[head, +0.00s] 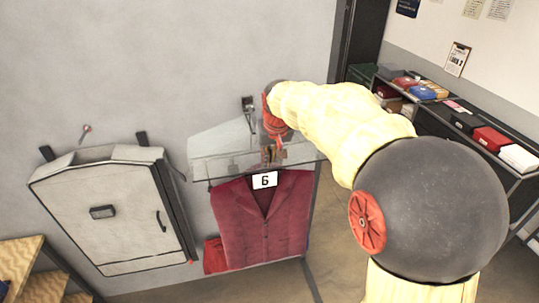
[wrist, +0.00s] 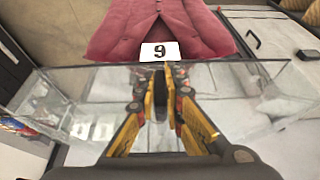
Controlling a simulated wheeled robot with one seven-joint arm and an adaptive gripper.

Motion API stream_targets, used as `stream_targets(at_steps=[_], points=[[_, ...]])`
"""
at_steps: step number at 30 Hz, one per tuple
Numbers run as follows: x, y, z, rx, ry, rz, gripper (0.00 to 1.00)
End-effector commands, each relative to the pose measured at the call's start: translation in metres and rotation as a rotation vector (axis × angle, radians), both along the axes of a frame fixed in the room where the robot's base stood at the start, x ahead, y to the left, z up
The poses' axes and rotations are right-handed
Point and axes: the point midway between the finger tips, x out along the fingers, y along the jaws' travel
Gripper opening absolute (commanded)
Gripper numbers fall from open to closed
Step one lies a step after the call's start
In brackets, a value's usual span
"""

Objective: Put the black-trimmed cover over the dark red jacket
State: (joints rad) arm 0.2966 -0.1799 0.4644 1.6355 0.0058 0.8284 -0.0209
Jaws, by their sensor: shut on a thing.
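The clear cover with thin dark trim along its edges (head: 215,148) is in my gripper, level with the top of the dark red jacket (head: 262,225). My gripper (head: 273,152) is shut on the middle of the cover. In the wrist view, the fingers (wrist: 161,100) close at the cover's centre, and the clear cover (wrist: 235,95) spreads to both sides. The jacket (wrist: 160,25) hangs upright with a white number tag (head: 265,180) at its neck. Its body and tag show below the cover. Whether the cover touches the jacket I cannot tell.
A pale cabinet-like box with black edges (head: 110,215) is on the wall to the left. A dark bracket (head: 248,105) is on the wall behind the cover. A shelf (head: 440,110) with red and white boxes stands at the right. Wooden steps (head: 25,265) are at lower left.

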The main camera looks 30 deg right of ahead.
Motion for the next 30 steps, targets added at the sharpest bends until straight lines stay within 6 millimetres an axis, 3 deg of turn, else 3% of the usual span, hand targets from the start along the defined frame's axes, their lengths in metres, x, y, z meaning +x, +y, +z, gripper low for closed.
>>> stream_targets(at_steps=[30], points=[[0.000, 0.000, -0.066, 0.000, -0.001, 0.000, 0.00]])
